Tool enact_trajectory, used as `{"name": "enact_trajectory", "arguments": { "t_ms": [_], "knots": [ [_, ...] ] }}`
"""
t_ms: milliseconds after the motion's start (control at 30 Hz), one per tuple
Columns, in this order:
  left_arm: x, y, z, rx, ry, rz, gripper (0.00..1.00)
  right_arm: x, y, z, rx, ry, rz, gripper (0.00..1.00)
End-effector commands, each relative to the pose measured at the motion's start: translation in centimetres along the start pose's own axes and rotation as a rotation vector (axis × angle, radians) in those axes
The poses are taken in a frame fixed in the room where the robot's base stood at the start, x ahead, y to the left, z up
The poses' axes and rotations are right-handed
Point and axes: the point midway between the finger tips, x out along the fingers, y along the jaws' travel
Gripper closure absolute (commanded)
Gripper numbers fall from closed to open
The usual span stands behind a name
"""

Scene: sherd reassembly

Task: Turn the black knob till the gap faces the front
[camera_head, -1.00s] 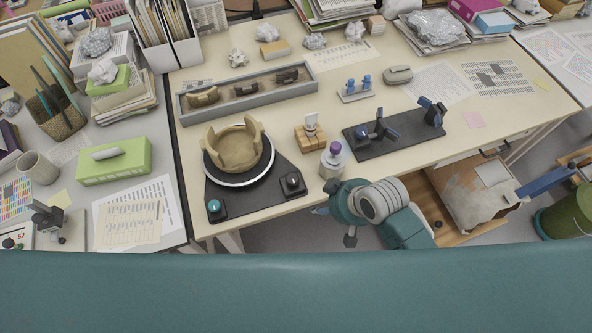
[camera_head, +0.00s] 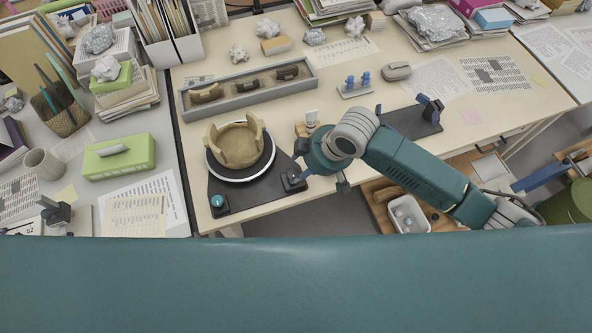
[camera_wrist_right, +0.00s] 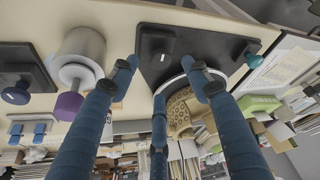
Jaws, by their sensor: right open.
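The black knob (camera_head: 294,180) stands at the right front corner of a dark base; in the right wrist view the knob (camera_wrist_right: 156,46) shows a white mark. On the base, a tan broken pot (camera_head: 238,148) sits on a round, white-rimmed turntable (camera_head: 240,180). The pot's wall is uneven, with tall parts left and right; I cannot tell surely which way its gap faces. My right gripper (camera_head: 302,178) is at the knob in the head view, partly covering it. In the wrist view its spread fingers (camera_wrist_right: 160,74) point toward the knob, with no clear contact. My left gripper is out of view.
A teal button (camera_head: 218,201) is at the base's left front corner. A grey tray (camera_head: 250,94) with sherds lies behind the turntable. A dark stand (camera_head: 412,122) is to the right.

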Motion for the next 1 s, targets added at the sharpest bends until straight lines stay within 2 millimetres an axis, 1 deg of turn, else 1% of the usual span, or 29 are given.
{"name": "enact_trajectory", "arguments": {
  "t_ms": [33, 100, 200, 300, 467, 733, 933, 967, 1000],
  "knots": [
    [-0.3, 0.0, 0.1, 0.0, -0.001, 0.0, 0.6, 1.0, -0.1, 0.1, 0.0, -0.003, -0.002, 0.52],
    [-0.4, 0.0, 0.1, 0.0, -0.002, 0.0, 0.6, 2.3, -0.1, 0.0, 0.002, -0.003, -0.002, 0.52],
    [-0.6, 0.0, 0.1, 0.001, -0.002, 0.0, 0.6, 4.0, -0.1, 0.1, 0.0, -0.003, -0.001, 0.52],
    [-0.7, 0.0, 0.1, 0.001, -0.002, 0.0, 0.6, 5.2, -0.1, 0.0, 0.0, -0.001, -0.001, 0.52],
    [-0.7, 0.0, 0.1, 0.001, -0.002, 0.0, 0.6, 6.1, 0.0, 0.1, 0.0, -0.001, 0.001, 0.52],
    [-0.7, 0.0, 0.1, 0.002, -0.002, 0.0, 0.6, 6.2, 0.0, 0.0, -0.001, 0.0, 0.001, 0.52],
    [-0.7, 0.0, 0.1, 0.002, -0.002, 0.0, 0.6, 6.2, 0.0, 0.1, -0.001, 0.0, 0.001, 0.92],
    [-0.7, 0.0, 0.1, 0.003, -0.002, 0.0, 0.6, 6.2, -0.1, 0.1, -0.001, 0.0, 0.0, 0.95],
    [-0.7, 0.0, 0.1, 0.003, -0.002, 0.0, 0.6, 6.2, -0.1, 0.1, -0.001, 0.0, 0.0, 0.95]
  ]
}}
